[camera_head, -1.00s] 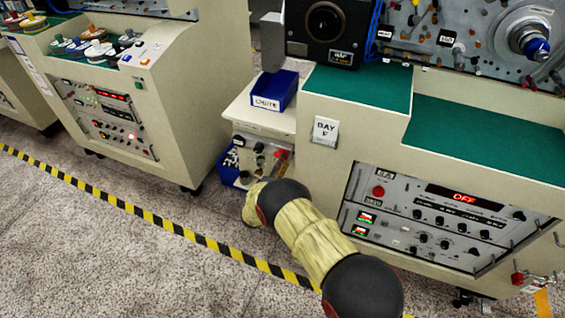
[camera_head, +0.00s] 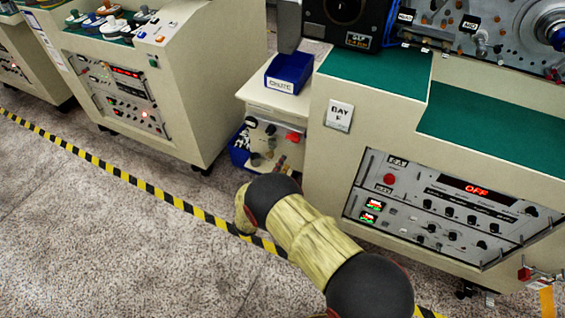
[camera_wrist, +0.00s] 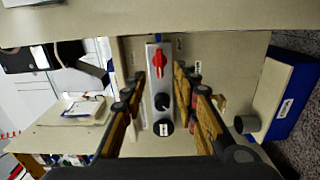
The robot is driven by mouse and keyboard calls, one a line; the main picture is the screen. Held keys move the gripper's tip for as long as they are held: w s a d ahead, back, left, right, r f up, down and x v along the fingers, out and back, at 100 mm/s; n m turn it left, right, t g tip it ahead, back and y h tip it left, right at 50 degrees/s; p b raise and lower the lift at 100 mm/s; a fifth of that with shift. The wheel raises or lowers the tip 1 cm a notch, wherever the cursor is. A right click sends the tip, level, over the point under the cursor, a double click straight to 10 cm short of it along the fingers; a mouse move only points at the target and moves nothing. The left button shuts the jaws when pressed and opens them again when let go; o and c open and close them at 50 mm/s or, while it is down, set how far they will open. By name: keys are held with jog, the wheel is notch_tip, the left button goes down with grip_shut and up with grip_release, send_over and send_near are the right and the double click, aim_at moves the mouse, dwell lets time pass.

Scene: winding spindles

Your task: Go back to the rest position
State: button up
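My gripper (camera_wrist: 162,92) shows in the wrist view with its two padded fingers apart and nothing held between them. A narrow grey panel with a red knob (camera_wrist: 159,62) and black knobs (camera_wrist: 162,101) shows between and beyond the fingers; I cannot tell whether they touch it. In the head view my yellow-sleeved arm (camera_head: 305,228) reaches toward the low cabinet (camera_head: 273,97) between two larger consoles. The gripper itself is hidden there.
The BAY F console (camera_head: 339,115) stands close on the right, with an OFF display. A blue bin (camera_head: 289,70) sits on the low cabinet. Another console (camera_head: 205,95) is at left. Yellow-black tape (camera_head: 130,181) crosses the floor; the carpet (camera_head: 110,250) in front is clear.

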jog(key=s+d+f+n+g+h, duration=0.25)
jog(key=s+d+f+g, duration=0.35)
jog(key=d, duration=0.3)
jog(key=s+d+r+m+g+h+p, duration=0.15)
jog(key=s+d+r+m+g, duration=0.25)
jog(key=s+d+r+g, duration=0.6)
jog(key=s+d+r+m+y+p, duration=0.1)
jog(key=s+r+m+y, duration=0.3)
jog(key=s+r, duration=0.55)
jog(key=s+r+m+y+p, duration=0.2)
jog(key=s+r+m+y, duration=0.2)
jog(key=s+r, duration=0.55)
jog(key=s+d+r+m+t+y+p, duration=0.1)
jog(key=d+r+m+t, duration=0.1)
jog(key=r, duration=0.7)
jog(key=s+d+r+m+t+y+p, duration=0.1)
jog(key=s+d+r+m+t, duration=0.1)
jog(key=r, duration=0.7)
jog(key=shift+s+d+t+p, duration=0.2)
jog(key=shift+d+t+p, duration=0.1)
jog(key=shift+d, duration=0.6)
